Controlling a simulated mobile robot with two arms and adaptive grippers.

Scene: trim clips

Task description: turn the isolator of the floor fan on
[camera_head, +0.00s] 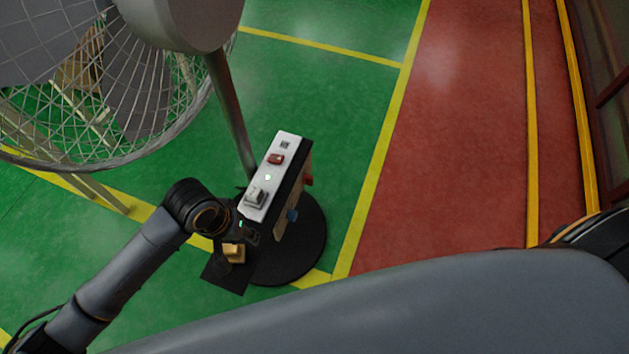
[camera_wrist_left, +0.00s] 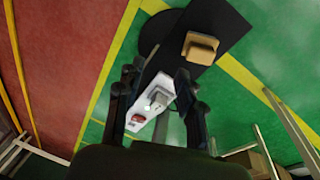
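The floor fan (camera_head: 110,90) stands at the upper left on a pole with a round black base (camera_head: 305,250). Its narrow control box has a white face (camera_head: 276,176) carrying a grey raised switch (camera_head: 256,197), a green lamp and a red switch (camera_head: 276,159). A tan block (camera_head: 234,252) sits on a black plate below; I cannot tell which part is the isolator. My left gripper (camera_head: 243,212) is beside the box's near end. In the left wrist view, its fingers (camera_wrist_left: 160,82) are apart, with the grey switch (camera_wrist_left: 161,90) appearing between them; contact is unclear. My right gripper is out of view.
The pole (camera_head: 230,110) rises just behind the box, and the fan cage overhangs at the left. Red and blue parts (camera_head: 292,215) stick out from the box's right side. The green floor and red walkway (camera_head: 450,150) to the right are clear.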

